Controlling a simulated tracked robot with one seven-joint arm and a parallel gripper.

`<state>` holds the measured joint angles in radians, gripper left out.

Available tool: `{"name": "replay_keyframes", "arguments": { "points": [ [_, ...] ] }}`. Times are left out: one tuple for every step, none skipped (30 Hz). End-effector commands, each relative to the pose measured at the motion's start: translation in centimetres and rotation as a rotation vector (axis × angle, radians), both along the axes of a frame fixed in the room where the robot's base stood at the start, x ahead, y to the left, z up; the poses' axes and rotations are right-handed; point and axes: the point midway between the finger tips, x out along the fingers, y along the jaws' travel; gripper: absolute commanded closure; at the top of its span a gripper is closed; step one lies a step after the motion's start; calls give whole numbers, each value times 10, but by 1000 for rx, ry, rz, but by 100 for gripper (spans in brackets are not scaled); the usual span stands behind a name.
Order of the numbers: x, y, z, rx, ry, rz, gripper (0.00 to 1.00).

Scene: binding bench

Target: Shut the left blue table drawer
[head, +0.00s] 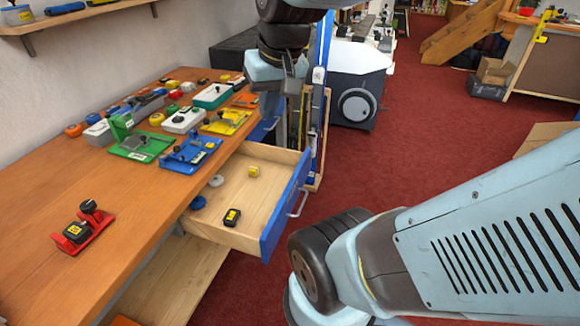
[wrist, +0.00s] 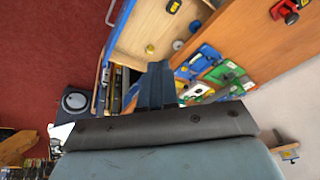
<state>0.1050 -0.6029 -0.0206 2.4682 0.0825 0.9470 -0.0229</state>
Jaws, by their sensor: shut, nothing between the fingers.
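The blue-fronted drawer (head: 276,222) of the wooden table is pulled well out; its pale wood inside shows, with a metal handle (head: 298,203) on the front. In the wrist view the drawer (wrist: 145,32) is at the top, its front to the left. My gripper (head: 296,92) is shut and empty, pointing down past the drawer's far side in the head view. Its fingers (wrist: 157,84) also show in the wrist view, apart from the handle (wrist: 111,12) in the picture. Its exact height above the drawer is unclear.
The tabletop (head: 150,195) carries several coloured fixtures and a red one (head: 83,230). A grey-white machine (head: 357,75) stands beyond. Red floor is clear right of the drawer.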

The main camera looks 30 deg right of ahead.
Motion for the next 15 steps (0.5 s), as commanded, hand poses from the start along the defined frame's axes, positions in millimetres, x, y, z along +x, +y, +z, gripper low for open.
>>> {"name": "replay_keyframes", "arguments": {
  "points": [
    [7, -5, -8, 27, 48, -37, 100],
    [11, -7, -12, 45, 71, -58, 100],
    [16, -11, -17, 69, 103, -85, 100],
    [19, -13, -22, 87, 128, -105, 100],
    [23, -16, -26, 106, 151, -125, 100],
    [27, -19, -32, 131, 181, -153, 100],
    [31, -22, -36, 150, 202, -172, 100],
    [34, -25, -40, 171, 225, -194, 100],
    [38, -29, -46, 199, 253, -221, 100],
    [41, -32, -50, 220, 274, -242, 100],
    [44, -35, -55, 241, 295, -263, 100],
    [48, -40, -61, 270, 324, -290, 100],
    [51, -43, -65, 293, 342, -312, 100],
    [54, -47, -70, 315, 361, -333, 100],
    [58, -52, -76, 347, 387, -361, 100]
  ]
}}
